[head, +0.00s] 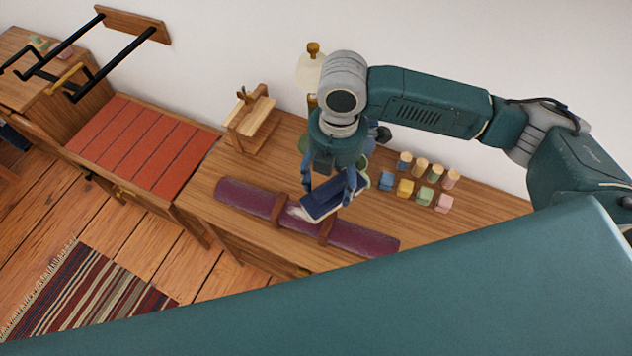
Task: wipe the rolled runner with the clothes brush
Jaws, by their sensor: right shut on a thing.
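The rolled runner (365,237) is a long purple roll with two brown straps. It lies slantwise along the front of the wooden table in the head view. My right gripper (334,191) points down over the middle of the roll and is shut on the clothes brush (322,203), a dark blue block with a pale side. The brush is at the roll between the two straps, and pale bristles show at its left end. I cannot tell whether the bristles press on the roll. The brush hides part of the roll. My left gripper is out of view.
Several small coloured blocks (405,187) and cork-topped jars (420,165) stand right of the gripper on the table (480,215). A wooden stand (251,119) is at the back left. A red-topped bench (140,147) adjoins on the left. A striped rug (85,295) lies on the floor.

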